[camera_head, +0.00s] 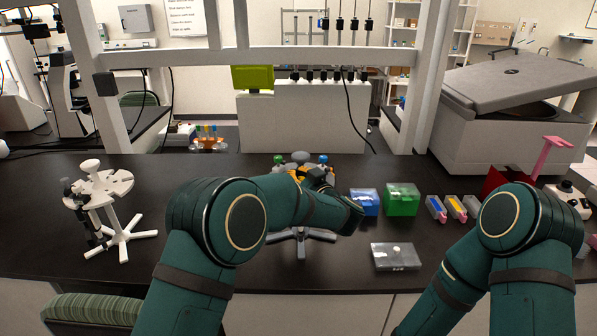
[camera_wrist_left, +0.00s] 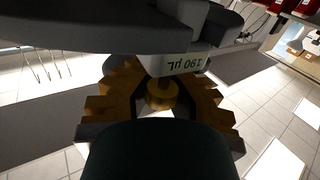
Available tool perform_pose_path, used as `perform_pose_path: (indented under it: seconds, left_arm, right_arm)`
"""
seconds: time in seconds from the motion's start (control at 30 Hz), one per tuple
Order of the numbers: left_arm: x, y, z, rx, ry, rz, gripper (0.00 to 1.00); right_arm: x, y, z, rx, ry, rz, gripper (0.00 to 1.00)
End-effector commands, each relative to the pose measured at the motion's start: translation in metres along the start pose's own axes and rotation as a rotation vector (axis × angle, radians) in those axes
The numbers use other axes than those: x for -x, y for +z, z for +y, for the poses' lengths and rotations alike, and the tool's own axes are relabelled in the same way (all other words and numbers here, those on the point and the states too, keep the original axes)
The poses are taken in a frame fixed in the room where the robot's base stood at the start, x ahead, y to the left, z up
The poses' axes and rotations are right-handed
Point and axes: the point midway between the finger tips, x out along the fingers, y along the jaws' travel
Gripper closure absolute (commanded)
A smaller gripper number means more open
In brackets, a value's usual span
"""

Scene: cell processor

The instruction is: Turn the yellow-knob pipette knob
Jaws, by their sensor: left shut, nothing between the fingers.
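A pipette stand (camera_head: 301,234) stands on the bench behind my left forearm, with a green-topped pipette (camera_head: 279,160) and a blue-topped pipette (camera_head: 323,160) visible on it. My left gripper (camera_head: 312,176) is at the stand, partly hidden by the arm. The left wrist view shows a yellow knob (camera_wrist_left: 161,95) below a pipette display (camera_wrist_left: 176,65) reading 190 µL, seen inverted. The orange-padded fingers of my left gripper (camera_wrist_left: 162,88) lie on both sides of the knob. The gripper is shut with nothing held. My right gripper is out of view.
Another white stand (camera_head: 104,187) holds a dark pipette at the left. Blue (camera_head: 364,203) and green (camera_head: 402,200) tip boxes are right of the middle stand. A clear-lidded box (camera_head: 395,257) lies near the front edge. A grey centrifuge (camera_head: 515,120) stands at right.

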Motion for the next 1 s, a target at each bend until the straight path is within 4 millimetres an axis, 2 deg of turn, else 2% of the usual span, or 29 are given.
perform_pose_path:
  seconds: [0.17, 1.0]
  left_arm:
    - [0.0001, -0.0005, -0.0006, -0.001, -0.045, 0.001, 1.0]
    - [-0.0003, -0.0001, -0.0008, 0.0, -0.044, 0.0, 1.0]
  right_arm:
    - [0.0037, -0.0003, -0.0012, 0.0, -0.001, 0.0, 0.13]
    - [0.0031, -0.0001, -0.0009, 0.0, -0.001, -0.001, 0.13]
